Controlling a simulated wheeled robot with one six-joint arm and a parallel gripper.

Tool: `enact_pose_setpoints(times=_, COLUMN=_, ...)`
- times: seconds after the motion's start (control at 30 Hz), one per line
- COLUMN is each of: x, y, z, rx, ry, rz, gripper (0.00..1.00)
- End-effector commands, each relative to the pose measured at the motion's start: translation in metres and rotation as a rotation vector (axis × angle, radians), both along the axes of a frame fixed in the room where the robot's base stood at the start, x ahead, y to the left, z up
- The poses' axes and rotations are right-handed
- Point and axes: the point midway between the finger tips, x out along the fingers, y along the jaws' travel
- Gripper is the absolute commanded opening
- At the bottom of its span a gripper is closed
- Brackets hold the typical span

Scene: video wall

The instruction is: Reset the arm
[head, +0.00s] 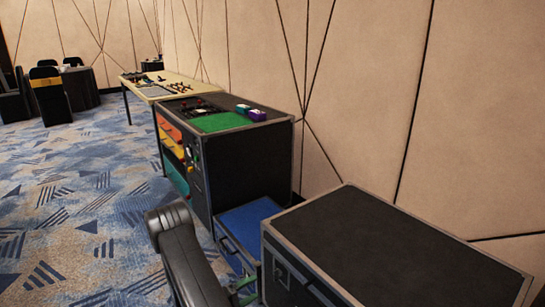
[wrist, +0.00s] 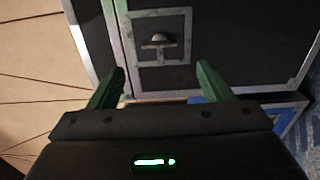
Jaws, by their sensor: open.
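My arm shows at the bottom of the head view, low in front of the black cases. My gripper (wrist: 160,85) shows in the wrist view with its two green fingers spread apart and nothing between them. Beyond the fingers is the side of a black case with a metal-framed latch (wrist: 157,42). I cannot tell how far the fingertips are from the case. In the head view only a bit of green from the gripper shows beside the near case; the rest is hidden.
A black flight case (head: 390,250) stands close at the right. A lower blue-topped case (head: 247,225) sits behind it, then a taller case (head: 250,165) with a green mat and colored drawers. A table (head: 150,90) stands farther back. Carpet (head: 80,220) at the left is open.

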Motion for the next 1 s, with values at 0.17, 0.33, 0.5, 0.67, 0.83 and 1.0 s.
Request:
enact_pose_setpoints(times=0.17, x=-0.019, y=0.028, z=0.001, rx=0.0, ry=-0.001, rz=0.004, gripper=0.73)
enact_pose_setpoints(times=0.33, x=-0.026, y=0.035, z=-0.001, rx=0.001, ry=-0.001, rz=-0.004, gripper=0.73)
enact_pose_setpoints(times=0.5, x=-0.008, y=0.009, z=-0.001, rx=0.0, ry=-0.001, rz=-0.005, gripper=0.73)
enact_pose_setpoints(times=0.67, x=0.011, y=-0.016, z=-0.001, rx=0.001, ry=-0.001, rz=-0.006, gripper=0.73)
enact_pose_setpoints(times=0.83, x=0.031, y=-0.044, z=-0.001, rx=0.001, ry=-0.002, rz=-0.006, gripper=0.73)
enact_pose_setpoints(times=1.0, x=0.051, y=-0.072, z=-0.001, rx=0.001, ry=-0.003, rz=-0.006, gripper=0.73)
